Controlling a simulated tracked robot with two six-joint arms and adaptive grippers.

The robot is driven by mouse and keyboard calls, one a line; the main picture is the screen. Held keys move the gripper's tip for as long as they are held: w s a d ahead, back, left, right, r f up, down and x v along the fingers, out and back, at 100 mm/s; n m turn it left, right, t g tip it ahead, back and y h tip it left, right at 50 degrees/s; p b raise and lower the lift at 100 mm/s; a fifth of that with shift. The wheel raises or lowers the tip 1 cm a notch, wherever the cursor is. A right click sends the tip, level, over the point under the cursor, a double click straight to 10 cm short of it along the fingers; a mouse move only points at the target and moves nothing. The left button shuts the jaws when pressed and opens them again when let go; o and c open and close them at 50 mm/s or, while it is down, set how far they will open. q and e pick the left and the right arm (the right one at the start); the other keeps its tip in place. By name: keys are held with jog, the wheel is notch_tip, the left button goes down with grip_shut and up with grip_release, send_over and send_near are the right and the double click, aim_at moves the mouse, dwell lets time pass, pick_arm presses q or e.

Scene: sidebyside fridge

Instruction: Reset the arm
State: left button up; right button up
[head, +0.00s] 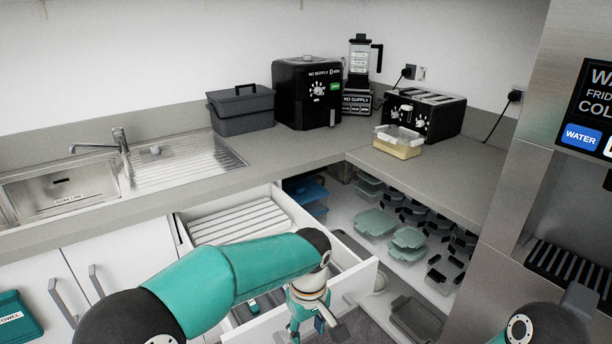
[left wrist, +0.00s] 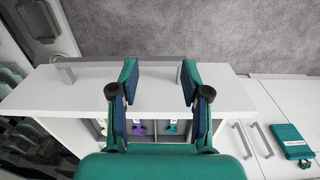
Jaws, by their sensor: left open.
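My left arm, teal with dark joints, reaches in from the lower left of the head view. My left gripper (head: 308,322) is low in that view, in front of the pulled-out white drawer (head: 358,283). In the left wrist view my left gripper (left wrist: 159,82) is open, its two teal fingers apart with nothing held between them. The white drawer front (left wrist: 225,95) lies behind the fingers; I cannot tell whether they touch it. Part of my right arm shows at the lower right of the head view, but its fingertips are not visible.
Utensils (left wrist: 175,128) lie in the drawer's compartments. An open corner cupboard holds several lidded containers (head: 376,222). The steel fridge (head: 520,190) stands at the right. A toaster (head: 430,112), black appliance (head: 305,95) and grey box (head: 240,108) stand on the counter. Grey floor (left wrist: 210,30) is clear.

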pick_arm(q)
jog(key=shift+m+h, duration=0.3)
jog(key=shift+m, duration=0.1)
jog(key=f, duration=0.2)
jog(key=a+f, duration=0.1)
jog(key=f, duration=0.1)
jog(key=shift+w+f, duration=0.1)
jog(key=shift+f, duration=0.1)
jog(key=s+a+f+m+g+h+p, duration=0.1)
jog(key=s+a+f, duration=0.15)
jog(key=f, duration=0.35)
jog(key=s+a+f+m+h+p, duration=0.1)
jog(key=s+a+f, duration=0.1)
jog(key=s+f, duration=0.3)
jog(key=s+a+f, duration=0.3)
jog(key=s, duration=0.3)
jog(key=s+a+f+m+t+h+p, duration=0.1)
jog(key=s+a+f, duration=0.3)
jog(key=s, duration=0.3)
jog(key=shift+p, duration=0.3)
jog(key=shift+s, duration=0.1)
